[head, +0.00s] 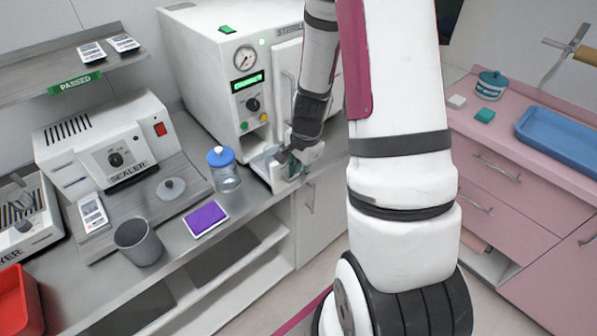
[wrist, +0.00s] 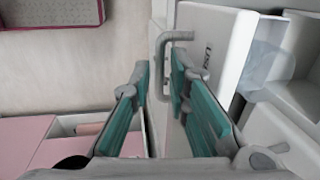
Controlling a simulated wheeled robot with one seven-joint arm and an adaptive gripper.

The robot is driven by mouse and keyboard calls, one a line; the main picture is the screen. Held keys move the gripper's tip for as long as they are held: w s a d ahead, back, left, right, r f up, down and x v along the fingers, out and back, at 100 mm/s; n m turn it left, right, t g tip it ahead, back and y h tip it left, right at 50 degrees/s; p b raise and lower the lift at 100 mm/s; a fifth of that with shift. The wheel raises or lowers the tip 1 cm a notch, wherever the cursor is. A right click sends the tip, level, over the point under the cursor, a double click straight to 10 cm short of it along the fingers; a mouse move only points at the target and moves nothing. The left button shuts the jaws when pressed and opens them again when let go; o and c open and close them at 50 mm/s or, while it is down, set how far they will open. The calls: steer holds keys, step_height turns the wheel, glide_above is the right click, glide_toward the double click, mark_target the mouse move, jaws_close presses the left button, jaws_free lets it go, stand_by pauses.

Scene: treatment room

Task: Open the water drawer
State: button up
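The sterilizer (head: 225,75) is a white cabinet with a gauge and green display on the back counter. Its low white water drawer (head: 262,162) stands partly out at the bottom front, with a clear container visible inside. In the wrist view the drawer front (wrist: 215,50) carries partly readable lettering and a grey bar handle (wrist: 159,65). My gripper (head: 293,168) is at the drawer front. In the wrist view its teal-padded fingers (wrist: 159,78) are apart, with the handle bar between them and a gap visible. The gripper's body hides part of the drawer in the head view.
A blue-lidded jar (head: 224,170) stands close left of the drawer, with a purple pad (head: 206,219) and a grey cup (head: 138,241) farther left. A sealer (head: 105,145) stands behind them. Pink drawers (head: 500,190) are on the right. Floor is free between the counters.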

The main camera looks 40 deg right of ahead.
step_height(320, 180, up, 12)
steer(key=s, duration=0.2)
steer(key=shift+f, duration=0.15)
stand_by(0.5)
steer(key=s+a+r+n+t, duration=0.1)
steer(key=s+a+r+n, duration=0.6)
steer(key=r, duration=0.3)
steer(key=s+a+r+n+t, duration=0.2)
steer(key=s+a+r+n, duration=0.4)
steer(key=a+r+n, duration=0.3)
steer(key=shift+s+a+r+n+t, duration=0.3)
steer(key=shift+s+a+r+n, duration=0.1)
steer(key=shift+a+n, duration=0.35)
